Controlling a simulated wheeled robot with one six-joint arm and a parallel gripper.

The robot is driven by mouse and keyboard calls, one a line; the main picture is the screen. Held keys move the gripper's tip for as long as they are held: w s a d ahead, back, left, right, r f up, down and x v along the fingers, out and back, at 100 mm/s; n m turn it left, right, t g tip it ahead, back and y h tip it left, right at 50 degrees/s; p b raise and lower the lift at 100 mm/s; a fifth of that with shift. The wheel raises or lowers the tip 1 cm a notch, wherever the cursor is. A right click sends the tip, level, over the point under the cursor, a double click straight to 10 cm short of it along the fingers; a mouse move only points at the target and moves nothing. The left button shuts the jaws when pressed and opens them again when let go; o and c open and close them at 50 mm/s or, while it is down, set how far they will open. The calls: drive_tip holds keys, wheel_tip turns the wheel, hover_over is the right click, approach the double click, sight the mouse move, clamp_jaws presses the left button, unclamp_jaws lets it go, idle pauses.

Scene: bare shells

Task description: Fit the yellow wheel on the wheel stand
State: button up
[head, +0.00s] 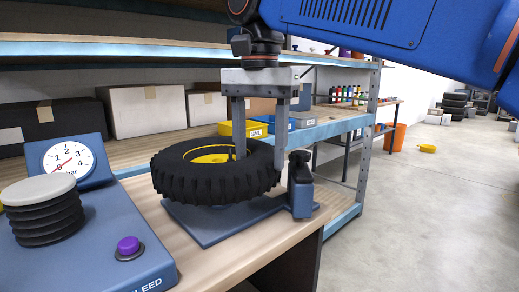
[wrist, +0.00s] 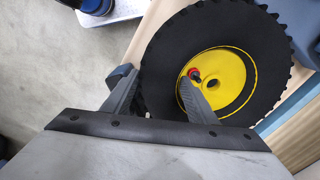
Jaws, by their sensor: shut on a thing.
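The yellow wheel (head: 172,170) has a thick black tyre and a yellow hub. My gripper (head: 260,160) is shut on its tyre wall, one finger inside at the hub and one outside the tread. The wheel lies roughly flat over the wheel stand (head: 205,232), a blue plate with an upright block and black knob at its right. Whether the wheel touches the plate cannot be told. In the wrist view the hub (wrist: 235,72) shows a dark central hole and, beside it, a small red piece (wrist: 194,74) near the inner finger. Any post under the wheel is hidden.
A blue device with a gauge (head: 70,162), black bellows (head: 47,215) and a purple button (head: 128,246) stands on the bench at left. Shelves behind hold cartons (head: 146,110) and a yellow bin (head: 234,129). Open floor (head: 430,210) lies at right.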

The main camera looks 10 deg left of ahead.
drive_tip(key=shift+f, duration=2.65)
idle(1.4)
drive_tip(key=o, duration=2)
drive_tip(key=shift+o, duration=0.2)
drive_tip(key=shift+o, duration=1)
drive_tip(key=shift+a+r, duration=0.1)
drive_tip(key=shift+r, duration=0.25)
drive_tip(key=shift+r, duration=1.2)
drive_tip(key=shift+r, duration=3.4)
